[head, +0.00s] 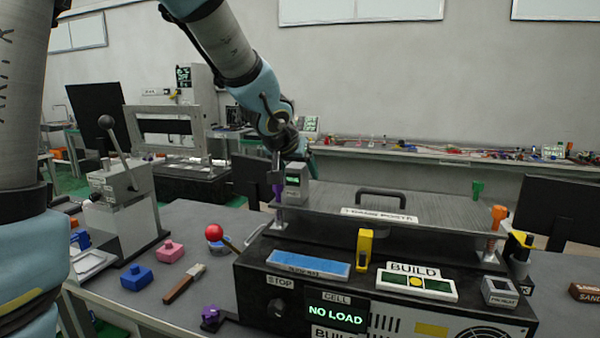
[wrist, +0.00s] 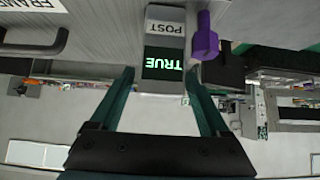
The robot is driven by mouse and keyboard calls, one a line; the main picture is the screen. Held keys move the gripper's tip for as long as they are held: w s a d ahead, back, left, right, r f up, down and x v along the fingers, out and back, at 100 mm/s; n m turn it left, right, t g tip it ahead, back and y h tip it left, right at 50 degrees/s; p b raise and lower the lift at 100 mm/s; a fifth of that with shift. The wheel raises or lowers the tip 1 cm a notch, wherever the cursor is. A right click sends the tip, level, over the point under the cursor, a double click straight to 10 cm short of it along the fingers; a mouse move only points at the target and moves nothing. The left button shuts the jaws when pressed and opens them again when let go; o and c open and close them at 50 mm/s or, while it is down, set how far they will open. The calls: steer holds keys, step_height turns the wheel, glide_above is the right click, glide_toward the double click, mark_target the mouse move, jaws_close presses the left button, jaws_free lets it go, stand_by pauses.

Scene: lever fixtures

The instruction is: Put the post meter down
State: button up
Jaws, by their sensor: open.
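The post meter (head: 296,183) is a small grey block with a dark screen. It stands at the left end of the ribbed grey plate (head: 430,208), beside the purple post (head: 278,194). In the wrist view the post meter (wrist: 165,28) shows "POST" and a green "TRUE". My gripper (head: 285,152) is above the meter in the head view. In the wrist view my gripper (wrist: 160,75) is open, with its fingers apart and the meter's end between or just beyond their tips. I cannot tell whether a finger touches it.
A black handle (head: 381,194) rises from the plate. A green post (head: 477,188) and an orange post (head: 498,214) stand to the right. The black console (head: 336,316) in front reads "NO LOAD". A lever press (head: 125,190), coloured blocks and a red-knobbed lever (head: 214,231) are left.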

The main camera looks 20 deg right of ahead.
steer(key=p+v, duration=0.5)
steer(key=v, duration=0.5)
steer(key=w+a+f+n+g+y, duration=0.1)
steer(key=a+f+n+y, duration=0.1)
steer(key=a+f, duration=0.35)
steer(key=w+a+f+n+y, duration=0.1)
steer(key=w+a+f+y, duration=0.1)
steer(key=a, duration=0.7)
steer(key=s+a+f+n+g+b, duration=0.1)
steer(key=s+a+f, duration=0.1)
steer(key=a, duration=0.3)
steer(key=s+a+f+n+g+y+b, duration=0.1)
steer(key=s+a+f+n, duration=0.1)
steer(key=a+f, duration=0.3)
steer(key=s+a+f+n+g+y+b, duration=0.1)
steer(key=s+a+f+g, duration=0.1)
steer(key=a, duration=0.4)
steer(key=shift+s+a+f+b, duration=0.15)
steer(key=shift+s+f+b, duration=0.2)
steer(key=shift+s+f, duration=0.7)
